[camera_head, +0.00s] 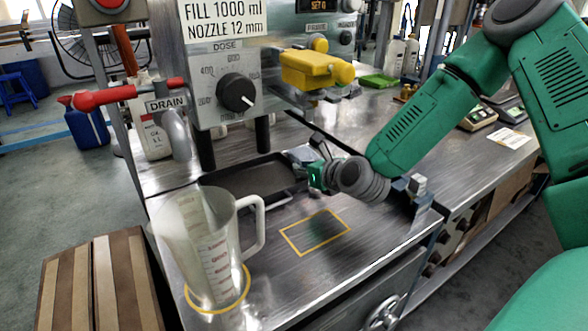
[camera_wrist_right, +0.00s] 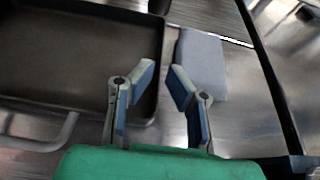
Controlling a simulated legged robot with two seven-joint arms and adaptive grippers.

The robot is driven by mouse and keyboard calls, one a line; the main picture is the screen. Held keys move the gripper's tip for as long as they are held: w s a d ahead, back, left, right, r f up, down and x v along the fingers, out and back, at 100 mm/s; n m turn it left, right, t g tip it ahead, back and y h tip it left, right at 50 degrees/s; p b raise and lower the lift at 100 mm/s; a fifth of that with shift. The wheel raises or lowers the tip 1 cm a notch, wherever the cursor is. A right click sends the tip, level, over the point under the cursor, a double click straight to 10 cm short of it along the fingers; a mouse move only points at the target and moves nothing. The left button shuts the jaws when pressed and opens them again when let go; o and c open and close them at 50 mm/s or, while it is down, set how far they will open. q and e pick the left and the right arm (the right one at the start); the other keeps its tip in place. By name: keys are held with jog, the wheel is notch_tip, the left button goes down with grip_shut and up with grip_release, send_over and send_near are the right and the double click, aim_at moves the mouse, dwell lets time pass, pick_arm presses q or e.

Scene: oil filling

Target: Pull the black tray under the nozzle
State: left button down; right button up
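The black tray (camera_head: 240,183) lies flat on the metal bench below the filling machine, behind the clear jug. It also fills the left of the right wrist view (camera_wrist_right: 75,50). My right gripper (camera_head: 303,160) is at the tray's right end. In the right wrist view the gripper's fingertips (camera_wrist_right: 163,73) are apart, with the left finger over the tray and the right finger just outside its right wall. Whether they touch the wall is unclear. The filling nozzle cannot be made out clearly; a yellow fitting (camera_head: 312,68) sits on the machine's front. My left gripper is not in view.
A clear measuring jug (camera_head: 205,250) stands on a yellow ring in front of the tray. An empty yellow rectangle (camera_head: 316,231) marks the bench to its right. A red-handled drain tap (camera_head: 125,95) is left of the dose dial (camera_head: 236,93).

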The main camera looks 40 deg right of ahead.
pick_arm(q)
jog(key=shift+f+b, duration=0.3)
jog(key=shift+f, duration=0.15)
pick_arm(e)
jog(key=shift+x, duration=2.5)
jog(key=shift+d, duration=0.1)
grip_shut()
